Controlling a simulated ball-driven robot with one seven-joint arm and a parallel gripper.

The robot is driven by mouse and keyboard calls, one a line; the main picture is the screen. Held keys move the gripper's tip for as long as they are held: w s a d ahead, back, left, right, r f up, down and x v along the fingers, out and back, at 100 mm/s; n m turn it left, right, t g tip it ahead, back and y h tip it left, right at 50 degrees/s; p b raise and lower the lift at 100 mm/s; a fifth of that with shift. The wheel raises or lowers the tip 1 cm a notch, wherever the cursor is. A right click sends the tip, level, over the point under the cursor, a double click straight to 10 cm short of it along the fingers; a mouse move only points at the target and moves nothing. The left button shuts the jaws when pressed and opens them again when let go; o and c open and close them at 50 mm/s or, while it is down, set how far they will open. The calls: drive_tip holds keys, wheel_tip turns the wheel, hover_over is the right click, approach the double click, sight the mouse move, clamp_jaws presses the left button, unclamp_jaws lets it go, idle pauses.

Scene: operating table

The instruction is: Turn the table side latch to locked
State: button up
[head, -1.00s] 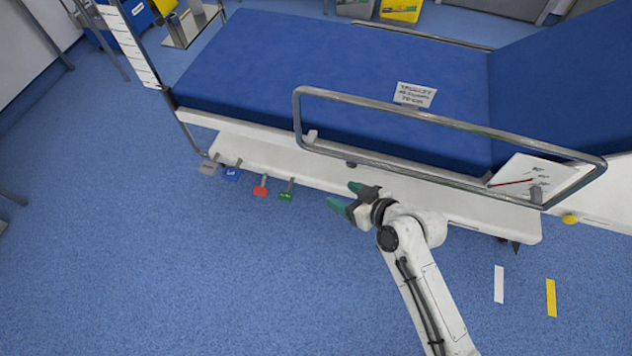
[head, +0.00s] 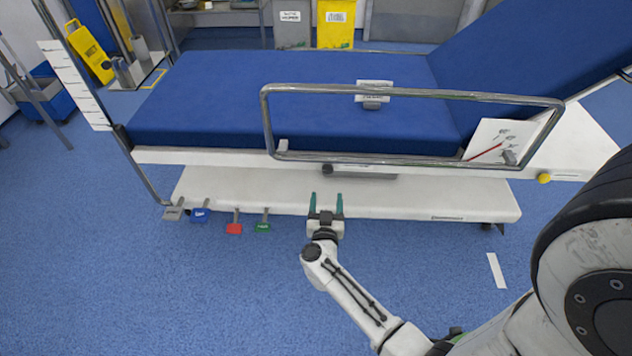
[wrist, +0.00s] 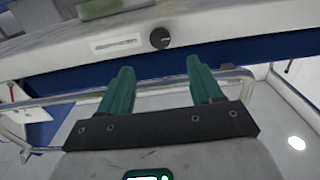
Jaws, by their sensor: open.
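The side latch appears to be the small dark round knob (head: 328,169) on the white side edge of the operating table (head: 220,157). In the wrist view the knob (wrist: 160,38) carries a small pale mark, and a pale label plate (wrist: 119,43) sits beside it. I cannot read the label or tell the latch setting. My gripper (head: 326,197) is open and empty. Its green fingers point at the table side, below the knob in the head view. In the wrist view the knob lies just beyond and between the fingertips (wrist: 160,67), apart from them.
A metal side rail (head: 410,93) runs above the knob. The white table base (head: 400,195) lies below it. Several coloured pedals, including a red one (head: 234,228) and a green one (head: 263,226), stick out left of my gripper. A yellow knob (head: 544,178) is far right. Floor in front is clear.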

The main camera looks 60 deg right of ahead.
sight(328, 170)
drive_tip(key=b+x, duration=0.3)
drive_tip(key=x, duration=0.7)
drive_tip(key=shift+w+d+r, duration=0.1)
drive_tip(key=shift+d, duration=0.05)
drive_tip(key=shift+c, duration=0.4)
drive_tip(key=c, duration=1)
